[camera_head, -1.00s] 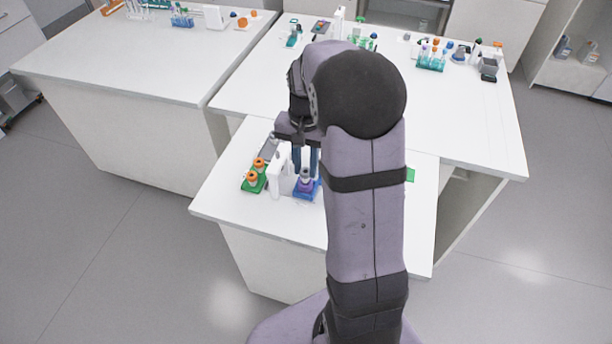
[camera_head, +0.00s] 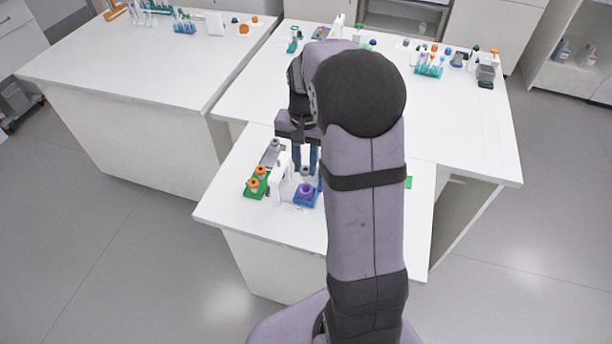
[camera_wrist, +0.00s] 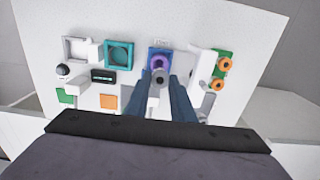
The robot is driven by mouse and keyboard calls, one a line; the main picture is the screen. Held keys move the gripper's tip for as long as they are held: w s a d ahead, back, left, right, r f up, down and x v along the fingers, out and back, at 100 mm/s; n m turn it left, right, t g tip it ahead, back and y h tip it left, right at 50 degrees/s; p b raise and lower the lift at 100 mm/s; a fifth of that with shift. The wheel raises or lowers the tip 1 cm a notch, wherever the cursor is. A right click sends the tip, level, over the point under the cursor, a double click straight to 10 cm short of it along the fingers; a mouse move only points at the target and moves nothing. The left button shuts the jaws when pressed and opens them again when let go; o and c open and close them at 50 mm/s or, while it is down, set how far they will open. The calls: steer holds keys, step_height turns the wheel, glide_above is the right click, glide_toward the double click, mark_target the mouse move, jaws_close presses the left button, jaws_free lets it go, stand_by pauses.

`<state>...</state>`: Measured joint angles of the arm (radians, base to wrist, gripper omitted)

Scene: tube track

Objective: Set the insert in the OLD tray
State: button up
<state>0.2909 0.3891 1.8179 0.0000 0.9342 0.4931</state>
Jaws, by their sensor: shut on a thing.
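My gripper (camera_head: 305,172) has its two blue fingers shut on a small grey round insert (camera_wrist: 160,77). In the wrist view the insert is between the fingertips, overlapping the near edge of a purple ring. The purple ring (camera_head: 305,190) sits in a blue tray (camera_head: 313,202); in the head view the insert is above and behind it, apart from it. The wrist view also shows a teal square tray (camera_wrist: 108,55) and a white square tray (camera_wrist: 67,48), left of the blue one. I cannot read any OLD label, so I cannot tell which tray is OLD.
A green tray (camera_head: 248,194) with orange-ringed pieces stands left of the gripper, beside a white upright block (camera_head: 284,178). A grey tray (camera_head: 270,157) lies behind them. A black-faced block (camera_wrist: 103,76) stands near the teal tray. My arm hides the table's right part in the head view.

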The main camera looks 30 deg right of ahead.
steer(key=shift+w+d+r+p, duration=0.1)
steer(key=shift+w+r+p, duration=0.25)
steer(key=shift+p, duration=0.05)
steer(key=w+d+r+p, duration=0.1)
steer(key=w+r+p, duration=0.1)
steer(key=w+p, duration=0.65)
steer(key=w+a+f+b, duration=0.4)
steer(key=w+f, duration=0.1)
steer(key=w, duration=0.2)
steer(key=shift+w+a+f, duration=0.25)
steer(key=shift+a+f, duration=0.05)
steer(key=shift+a, duration=0.1)
steer(key=shift+f+b, duration=0.1)
steer(key=shift+b, duration=0.25)
steer(key=shift+f+b, duration=1.45)
steer(key=shift+f, duration=0.9)
steer(key=shift+f, duration=0.1)
